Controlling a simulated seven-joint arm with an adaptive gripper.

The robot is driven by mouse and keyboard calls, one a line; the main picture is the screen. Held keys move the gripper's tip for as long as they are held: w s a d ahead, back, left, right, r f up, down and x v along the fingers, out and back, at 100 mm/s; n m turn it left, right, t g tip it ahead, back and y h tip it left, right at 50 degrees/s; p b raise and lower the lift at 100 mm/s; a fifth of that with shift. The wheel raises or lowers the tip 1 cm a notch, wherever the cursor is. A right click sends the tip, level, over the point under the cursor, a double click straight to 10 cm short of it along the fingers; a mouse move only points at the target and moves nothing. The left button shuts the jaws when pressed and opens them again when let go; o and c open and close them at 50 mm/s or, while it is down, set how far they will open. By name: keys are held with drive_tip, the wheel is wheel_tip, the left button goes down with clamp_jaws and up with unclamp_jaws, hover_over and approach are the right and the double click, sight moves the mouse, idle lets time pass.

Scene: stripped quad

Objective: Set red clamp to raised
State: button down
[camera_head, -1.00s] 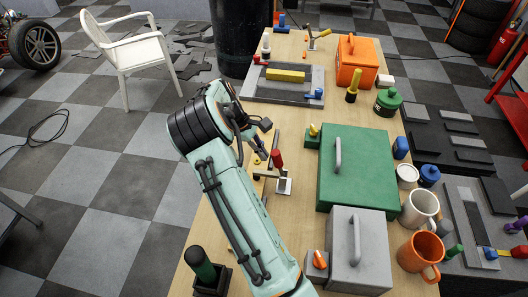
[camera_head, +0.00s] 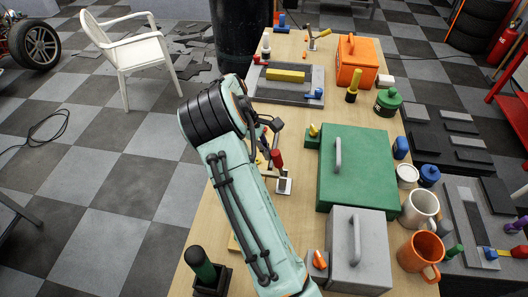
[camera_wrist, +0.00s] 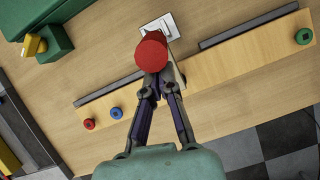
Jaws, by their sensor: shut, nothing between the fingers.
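The red clamp has a red handle (camera_head: 277,159) standing up from a small pale base (camera_head: 284,187) on the wooden table. In the wrist view the round red handle top (camera_wrist: 152,50) sits just beyond my fingertips, with the white base plate (camera_wrist: 155,24) behind it. My gripper (camera_wrist: 158,78) is shut and empty, its tips close beside the handle; whether they touch it I cannot tell. In the head view my gripper (camera_head: 268,150) is partly hidden by my arm, just left of the handle.
A green box (camera_head: 365,175) with a handle stands right of the clamp, and a grey box (camera_head: 370,255) stands nearer. A wooden strip with dark rails (camera_wrist: 235,62) and coloured knobs lies near the clamp. A grey tray (camera_head: 255,90) lies farther back.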

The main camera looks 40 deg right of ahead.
drive_tip(key=shift+s+d, duration=0.1)
drive_tip(key=shift+d, duration=0.05)
drive_tip(key=shift+s+d+r+t+y, duration=0.45)
drive_tip(key=shift+s+d+t+y, duration=0.35)
drive_tip(key=shift+t+y, duration=0.15)
drive_tip(key=s+d+f+t+y, duration=0.2)
drive_tip(key=s+d+t+y, duration=0.4)
drive_tip(key=shift+f+y, duration=0.15)
drive_tip(key=shift+y, duration=0.2)
drive_tip(key=shift+s+t, duration=0.1)
drive_tip(key=shift+t, duration=0.15)
